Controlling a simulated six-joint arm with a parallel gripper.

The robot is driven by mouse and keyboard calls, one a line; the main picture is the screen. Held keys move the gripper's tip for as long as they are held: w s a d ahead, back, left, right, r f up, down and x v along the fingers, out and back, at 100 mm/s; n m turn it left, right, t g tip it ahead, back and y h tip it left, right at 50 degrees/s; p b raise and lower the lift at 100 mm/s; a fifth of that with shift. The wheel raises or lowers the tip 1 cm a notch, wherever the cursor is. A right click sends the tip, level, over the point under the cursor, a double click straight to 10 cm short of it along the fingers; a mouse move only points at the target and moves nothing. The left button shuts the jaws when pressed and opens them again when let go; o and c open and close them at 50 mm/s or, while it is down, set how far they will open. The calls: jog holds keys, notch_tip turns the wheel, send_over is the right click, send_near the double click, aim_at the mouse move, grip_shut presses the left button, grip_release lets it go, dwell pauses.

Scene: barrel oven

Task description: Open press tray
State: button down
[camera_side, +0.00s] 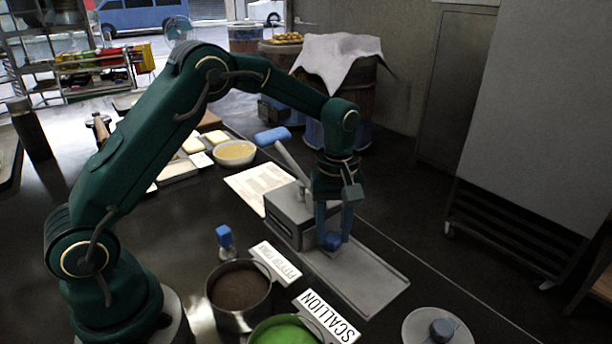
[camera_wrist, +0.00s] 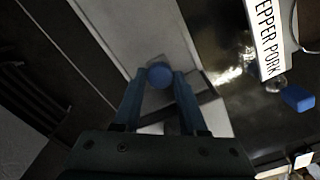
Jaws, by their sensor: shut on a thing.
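The press (camera_side: 290,215) is a grey box with a lever, standing near the table's far edge. Its flat grey tray (camera_side: 365,285) extends out from the box toward the lower right; it also shows in the wrist view (camera_wrist: 135,30). A round blue knob (camera_side: 331,241) sits at the box end of the tray, and in the wrist view the knob (camera_wrist: 159,74) lies between the fingertips. My gripper (camera_side: 334,240) points down over the tray and is shut on the blue knob; its two blue fingers also show in the wrist view (camera_wrist: 158,84).
A pot of brown filling (camera_side: 240,290) and a green-filled pot (camera_side: 284,331) stand in front, with a pepper pork sign (camera_side: 275,263) and a scallion sign (camera_side: 328,317). A round lid (camera_side: 437,328) lies right. A paper sheet (camera_side: 262,186) and yellow bowl (camera_side: 235,152) lie behind.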

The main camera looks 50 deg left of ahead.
jog(key=shift+r, duration=0.1)
dwell(0.7)
jog(key=d, duration=1.1)
jog(key=shift+d, duration=0.35)
jog(key=c, duration=0.7)
grip_release()
jog(key=shift+c, duration=0.2)
notch_tip(320, 180, up, 5)
jog(key=shift+r, duration=0.1)
